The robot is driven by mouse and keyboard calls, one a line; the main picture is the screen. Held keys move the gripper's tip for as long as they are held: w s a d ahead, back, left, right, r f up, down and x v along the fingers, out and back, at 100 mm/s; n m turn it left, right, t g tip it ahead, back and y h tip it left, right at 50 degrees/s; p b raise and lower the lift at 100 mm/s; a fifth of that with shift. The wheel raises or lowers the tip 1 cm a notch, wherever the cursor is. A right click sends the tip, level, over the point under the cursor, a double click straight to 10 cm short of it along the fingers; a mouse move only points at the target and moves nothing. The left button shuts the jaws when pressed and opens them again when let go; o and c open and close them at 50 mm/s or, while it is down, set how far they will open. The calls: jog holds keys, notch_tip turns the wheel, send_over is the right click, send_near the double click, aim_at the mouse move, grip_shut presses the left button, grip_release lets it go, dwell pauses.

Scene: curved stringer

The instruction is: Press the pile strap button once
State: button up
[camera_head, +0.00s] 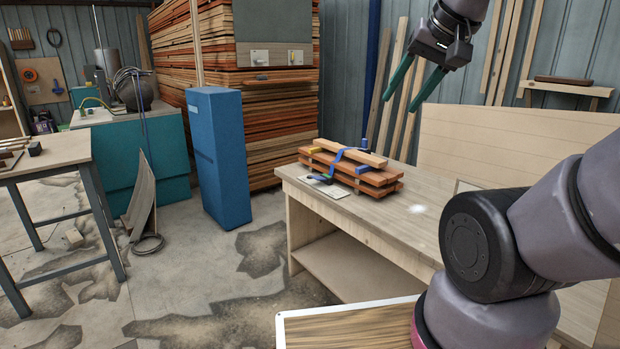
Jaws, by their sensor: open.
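A small pile of reddish planks (350,170) lies on the wooden workbench (400,216), with a paler board on top. A blue strap (338,160) runs over the pile. At its front left, a pale plate (324,189) lies on the bench with a small dark, blue and green fitting (320,179) by it. I cannot tell for sure which part is the strap button. My gripper (399,103) is open and empty, its two teal fingers pointing down and left. It shows above and right of the pile, apart from it.
A tall blue cabinet (219,155) stands left of the bench, before a large timber stack (262,120) bearing a grey panel (276,55). Loose boards (396,85) lean on the wall behind the bench. The bench top right of the pile is clear.

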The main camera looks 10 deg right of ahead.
jog(key=shift+w, duration=0.3)
